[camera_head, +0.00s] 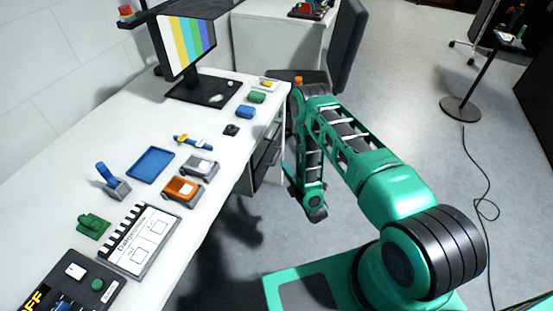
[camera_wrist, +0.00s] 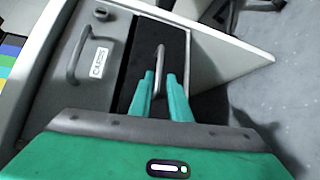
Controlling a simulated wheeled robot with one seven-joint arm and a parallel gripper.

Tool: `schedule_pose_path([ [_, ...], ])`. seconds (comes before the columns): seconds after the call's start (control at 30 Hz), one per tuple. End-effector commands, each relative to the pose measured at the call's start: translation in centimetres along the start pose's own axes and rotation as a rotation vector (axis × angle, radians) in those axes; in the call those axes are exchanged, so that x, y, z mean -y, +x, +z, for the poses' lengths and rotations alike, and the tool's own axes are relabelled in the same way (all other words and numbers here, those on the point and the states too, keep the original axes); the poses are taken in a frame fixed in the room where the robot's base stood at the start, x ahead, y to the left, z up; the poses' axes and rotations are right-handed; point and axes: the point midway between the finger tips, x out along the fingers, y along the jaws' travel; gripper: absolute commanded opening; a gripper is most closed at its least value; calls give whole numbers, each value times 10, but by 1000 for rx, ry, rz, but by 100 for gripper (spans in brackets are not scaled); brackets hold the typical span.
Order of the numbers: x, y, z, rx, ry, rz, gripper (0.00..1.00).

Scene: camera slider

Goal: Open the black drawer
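The black drawer (camera_wrist: 174,44) shows in the wrist view as a dark front with a silver bar handle (camera_wrist: 159,52). My gripper (camera_wrist: 160,75) is at this handle, with its two green fingers apart and the lower part of the handle between them. I see a gap between the fingers, and cannot tell whether either touches the bar. In the head view, dark drawer fronts (camera_head: 266,152) show under the desk beside my arm. My fingers are not clearly visible there. I cannot tell whether the black drawer stands slightly out.
A grey drawer (camera_wrist: 105,85) with a label and its own handle is left of the black one. The white desk (camera_head: 90,160) above carries a monitor (camera_head: 188,42), a blue tray (camera_head: 150,166) and a clapperboard (camera_head: 140,240). Open floor (camera_head: 400,100) lies to the right.

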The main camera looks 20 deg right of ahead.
Motion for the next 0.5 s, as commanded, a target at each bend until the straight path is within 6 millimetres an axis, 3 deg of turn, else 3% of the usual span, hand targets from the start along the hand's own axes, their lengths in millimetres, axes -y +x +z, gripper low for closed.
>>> schedule_pose_path([
  [0.3, -1, 56, 0, 0, -1, 3, 17],
  [0.5, -1, 81, 0, 1, 0, 1, 17],
])
